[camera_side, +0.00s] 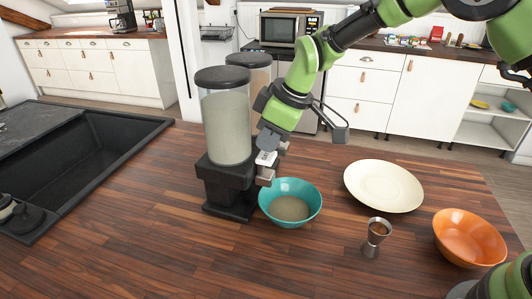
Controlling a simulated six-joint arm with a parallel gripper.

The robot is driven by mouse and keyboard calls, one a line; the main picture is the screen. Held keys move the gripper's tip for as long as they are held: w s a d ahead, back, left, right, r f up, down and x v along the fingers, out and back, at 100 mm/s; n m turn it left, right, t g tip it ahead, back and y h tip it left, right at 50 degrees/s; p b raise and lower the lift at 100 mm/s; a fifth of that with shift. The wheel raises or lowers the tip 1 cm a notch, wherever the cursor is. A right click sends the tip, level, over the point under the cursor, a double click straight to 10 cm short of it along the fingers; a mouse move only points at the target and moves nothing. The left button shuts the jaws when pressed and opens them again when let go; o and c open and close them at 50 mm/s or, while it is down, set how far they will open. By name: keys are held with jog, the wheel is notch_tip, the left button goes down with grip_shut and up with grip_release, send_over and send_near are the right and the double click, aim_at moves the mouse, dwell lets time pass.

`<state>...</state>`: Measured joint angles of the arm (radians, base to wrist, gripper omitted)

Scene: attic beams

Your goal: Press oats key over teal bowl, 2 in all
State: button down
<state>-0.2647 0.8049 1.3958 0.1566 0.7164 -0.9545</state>
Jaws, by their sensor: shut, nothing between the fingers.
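A teal bowl (308,190) stands on the wooden counter and holds some pale brown grains (289,208). A dispenser with a tall clear container of pale contents (227,126), a black lid and a black base (229,211) stands just left of the bowl. A second container of tan contents (259,78) stands behind it, partly hidden by my arm. My gripper (265,179) is shut and empty, at the dispenser's right side above the bowl's left rim. The key is hidden or too small to make out, and I cannot tell whether my gripper touches it.
A cream plate (383,186), a metal jigger (375,238) and an orange bowl (469,238) stand to the right. A black sink (95,150) lies to the left. The counter's front middle is clear.

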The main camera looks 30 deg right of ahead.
jog(key=shift+f, duration=1.1)
jog(key=shift+r, duration=3.05)
